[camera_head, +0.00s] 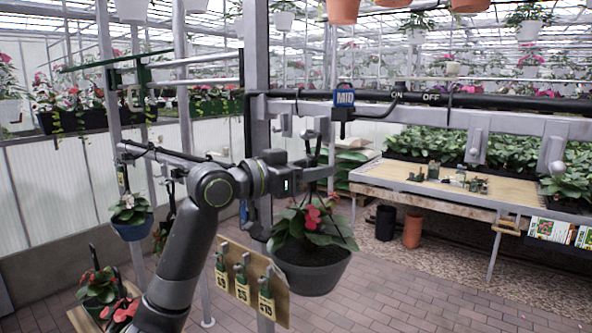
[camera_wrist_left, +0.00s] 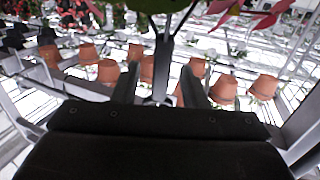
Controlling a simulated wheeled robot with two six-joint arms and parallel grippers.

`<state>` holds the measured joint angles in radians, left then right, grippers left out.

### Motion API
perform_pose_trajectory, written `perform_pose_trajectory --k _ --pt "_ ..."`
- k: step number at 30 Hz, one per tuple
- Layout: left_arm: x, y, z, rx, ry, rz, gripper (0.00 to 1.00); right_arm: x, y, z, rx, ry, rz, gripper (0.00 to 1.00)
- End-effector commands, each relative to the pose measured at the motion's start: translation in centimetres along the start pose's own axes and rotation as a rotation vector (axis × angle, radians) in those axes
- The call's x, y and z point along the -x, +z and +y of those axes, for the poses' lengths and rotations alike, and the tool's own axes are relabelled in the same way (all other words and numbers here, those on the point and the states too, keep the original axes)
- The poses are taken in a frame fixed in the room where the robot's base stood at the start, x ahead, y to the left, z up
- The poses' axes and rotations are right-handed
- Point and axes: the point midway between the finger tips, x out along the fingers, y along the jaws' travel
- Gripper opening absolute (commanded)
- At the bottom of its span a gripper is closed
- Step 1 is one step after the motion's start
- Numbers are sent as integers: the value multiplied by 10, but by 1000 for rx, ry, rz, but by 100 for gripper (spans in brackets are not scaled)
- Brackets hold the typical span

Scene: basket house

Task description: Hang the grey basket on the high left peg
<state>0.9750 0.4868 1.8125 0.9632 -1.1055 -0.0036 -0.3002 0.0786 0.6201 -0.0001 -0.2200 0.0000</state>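The grey basket (camera_head: 310,273) holds a plant with red flowers and dark leaves and hangs upright in the middle of the head view. Its dark hanger (camera_head: 331,150) rises past my left gripper (camera_head: 312,172) to near a grey peg (camera_head: 318,125); whether it rests on that peg is unclear. In the left wrist view the hanger (camera_wrist_left: 163,55) runs between the two fingers of my left gripper (camera_wrist_left: 160,80), with gaps visible on both sides. The right gripper is not seen.
A blue basket (camera_head: 131,227) hangs at the left. A metal post (camera_head: 257,60) stands behind my arm. A potting table (camera_head: 440,190) is at the back right.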

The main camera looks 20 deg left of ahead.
Motion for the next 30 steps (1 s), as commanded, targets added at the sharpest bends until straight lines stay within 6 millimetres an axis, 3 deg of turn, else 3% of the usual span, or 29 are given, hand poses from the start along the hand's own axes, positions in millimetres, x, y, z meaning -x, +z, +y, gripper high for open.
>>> perform_pose_trajectory --k 5,18,30 --pt "15 1 -1 -6 -3 4 40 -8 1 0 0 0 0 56" --pt "81 0 0 -9 -4 6 40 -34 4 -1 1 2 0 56" --pt "130 0 0 -9 -3 6 40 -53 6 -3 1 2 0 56"
